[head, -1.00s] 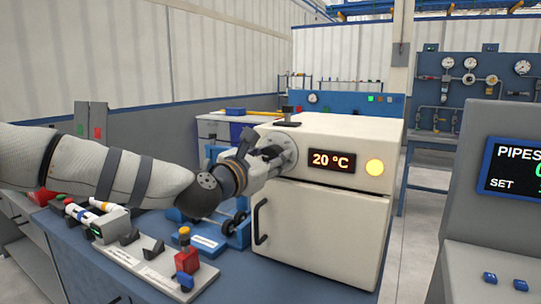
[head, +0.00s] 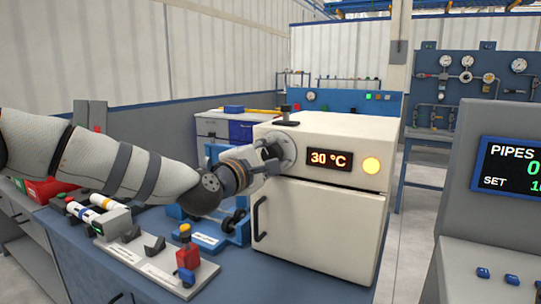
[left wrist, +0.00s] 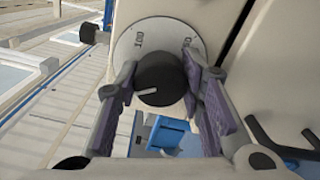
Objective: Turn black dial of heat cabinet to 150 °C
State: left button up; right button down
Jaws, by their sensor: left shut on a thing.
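The white heat cabinet (head: 330,150) stands on the blue bench, its door shut. Its display (head: 329,159) reads 30 °C and a round yellow lamp (head: 371,166) glows beside it. My left gripper (head: 274,152) is at the grey dial plate on the cabinet's upper left front. In the left wrist view the black dial (left wrist: 161,79) sits between the fingers of my left gripper (left wrist: 160,88), which is shut on it. A white pointer mark shows on the dial. The plate (left wrist: 165,36) carries the numbers 100 and 180; other markings are hidden. My right gripper is not in view.
The cabinet door has a black handle (head: 260,219). A grey base with a red valve-like part (head: 188,258) and a blue stand (head: 210,240) lie below my left arm. A grey console (head: 500,200) stands at the right.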

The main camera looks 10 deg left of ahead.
pick_arm(q)
jog(key=m, duration=1.5)
jog(key=shift+r+m, duration=0.1)
jog(key=shift+m, duration=0.2)
jog(key=m, duration=0.3)
jog(key=shift+m, duration=0.3)
jog(key=m, duration=0.3)
jog(key=shift+m, duration=0.3)
jog(key=m, duration=0.3)
jog(key=shift+m, duration=2.2)
